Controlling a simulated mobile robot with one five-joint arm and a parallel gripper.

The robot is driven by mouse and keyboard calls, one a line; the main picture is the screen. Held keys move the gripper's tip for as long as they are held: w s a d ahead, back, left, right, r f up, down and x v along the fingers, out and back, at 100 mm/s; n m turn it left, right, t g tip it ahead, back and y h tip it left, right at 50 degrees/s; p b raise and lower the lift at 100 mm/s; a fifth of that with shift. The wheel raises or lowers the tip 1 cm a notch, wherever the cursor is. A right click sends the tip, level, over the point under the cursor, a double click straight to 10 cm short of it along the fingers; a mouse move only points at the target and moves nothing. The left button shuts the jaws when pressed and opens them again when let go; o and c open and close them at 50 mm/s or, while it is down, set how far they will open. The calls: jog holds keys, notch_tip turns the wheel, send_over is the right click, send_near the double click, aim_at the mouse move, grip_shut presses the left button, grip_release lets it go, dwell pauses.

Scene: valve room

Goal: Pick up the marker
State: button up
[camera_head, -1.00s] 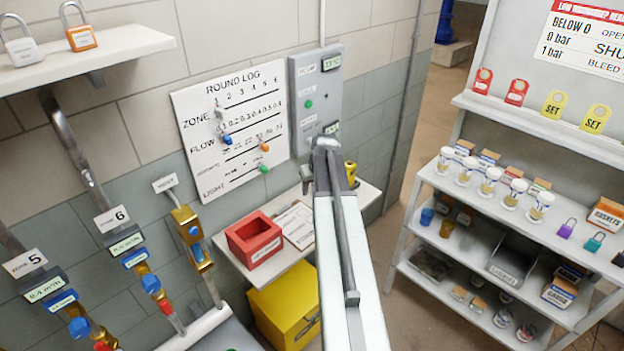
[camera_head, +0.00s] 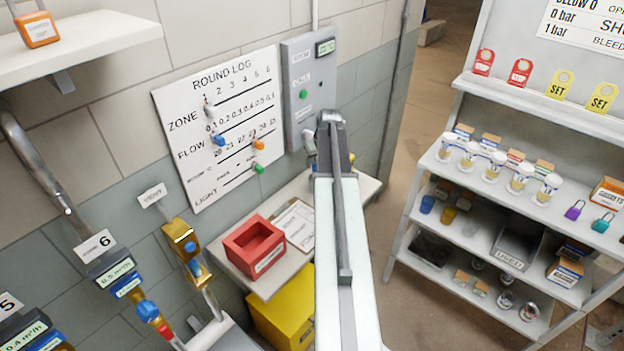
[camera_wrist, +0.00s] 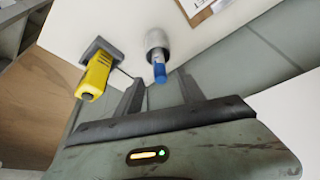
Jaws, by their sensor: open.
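In the wrist view, the marker (camera_wrist: 159,70) shows a blue end and a paler body. It projects from a grey round holder (camera_wrist: 156,40) on the white shelf. My gripper (camera_wrist: 161,88) is open, its two dark fingers apart. The marker's blue end lies just beyond the gap between the fingertips. Nothing is seen between the fingers. In the head view, my arm reaches over the small wall shelf (camera_head: 367,188), and my gripper (camera_head: 312,150) is mostly hidden behind it.
A yellow tool (camera_wrist: 95,75) in a dark mount sits left of the marker in the wrist view. A red tray (camera_head: 255,245) and a clipboard (camera_head: 295,222) occupy the shelf's left part. A grey control box (camera_head: 308,85) hangs behind. Stocked shelving (camera_head: 440,165) stands right.

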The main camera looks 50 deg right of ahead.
aim_at(316, 165)
jog(key=shift+w+f, duration=0.2)
jog(key=shift+f, duration=0.15)
jog(key=b+x, duration=0.5)
jog(key=shift+s+f, duration=0.15)
jog(key=shift+s, duration=0.05)
jog(key=shift+r, duration=0.2)
grip_shut()
